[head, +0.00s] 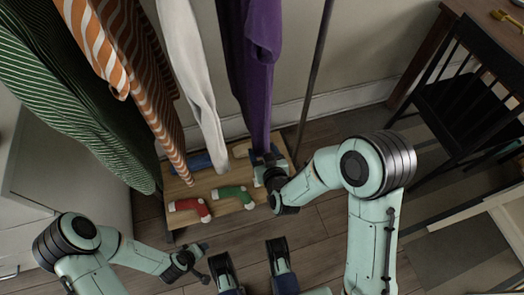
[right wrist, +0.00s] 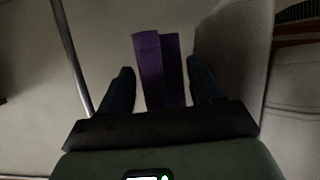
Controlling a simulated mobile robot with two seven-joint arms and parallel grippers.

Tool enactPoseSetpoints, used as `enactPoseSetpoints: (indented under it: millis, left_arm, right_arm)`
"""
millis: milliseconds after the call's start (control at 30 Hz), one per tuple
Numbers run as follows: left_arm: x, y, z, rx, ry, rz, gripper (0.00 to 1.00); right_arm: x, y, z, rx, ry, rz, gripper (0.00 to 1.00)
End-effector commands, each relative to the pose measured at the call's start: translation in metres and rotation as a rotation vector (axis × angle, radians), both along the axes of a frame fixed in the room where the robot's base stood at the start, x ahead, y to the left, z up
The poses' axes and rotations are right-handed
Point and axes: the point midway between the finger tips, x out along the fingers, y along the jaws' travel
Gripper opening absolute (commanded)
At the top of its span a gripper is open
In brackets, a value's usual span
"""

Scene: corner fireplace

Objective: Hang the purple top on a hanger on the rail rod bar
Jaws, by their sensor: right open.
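The purple top (head: 258,50) hangs in a long narrow fold at the top middle of the head view. Its upper end is out of view, so I cannot see a hanger or the rail bar. My right gripper (head: 266,168) is at its lower end, above the low wooden rack. In the right wrist view, my right gripper (right wrist: 160,66) is open, with the lower part of the purple top (right wrist: 150,70) between or just beyond its fingers. Contact is unclear. My left gripper (head: 198,262) is low at the left, away from the clothes; its jaws are unclear.
Striped orange (head: 145,85), green striped (head: 65,100) and white (head: 190,70) garments hang at left. Red shoes (head: 190,208) and green shoes (head: 233,197) stand on the wooden rack (head: 222,176). A thin dark pole (head: 316,75) and black chair (head: 465,85) are at right.

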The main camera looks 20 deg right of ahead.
Motion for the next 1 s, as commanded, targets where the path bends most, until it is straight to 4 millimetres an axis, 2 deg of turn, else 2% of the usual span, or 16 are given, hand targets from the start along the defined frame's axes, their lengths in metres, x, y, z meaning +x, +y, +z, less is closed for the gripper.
enactPoseSetpoints:
  millis: [133,400,467,600,633,1000]
  left_arm:
    - [0.002,0.002,-0.002,0.003,-0.005,0.003,0.64]
    - [0.002,0.002,-0.002,0.003,-0.006,0.003,0.64]
    - [0.002,0.002,-0.002,0.003,-0.005,0.003,0.64]
    - [0.002,0.001,-0.002,0.003,-0.005,0.003,0.64]
    - [0.002,0.001,-0.002,0.003,-0.005,0.003,0.64]
    - [0.001,0.001,0.009,0.003,-0.007,0.002,0.64]
  right_arm:
    - [0.007,0.0,-0.003,-0.001,0.0,0.0,0.64]
    - [0.008,0.0,-0.003,-0.001,0.0,0.0,0.64]
    - [0.008,0.0,-0.003,-0.001,0.0,0.0,0.48]
    - [0.008,0.0,-0.003,0.0,0.0,0.0,0.03]
    - [0.008,0.0,-0.003,0.0,0.0,0.0,0.0]
    - [0.004,0.0,0.011,0.0,-0.005,0.0,0.0]
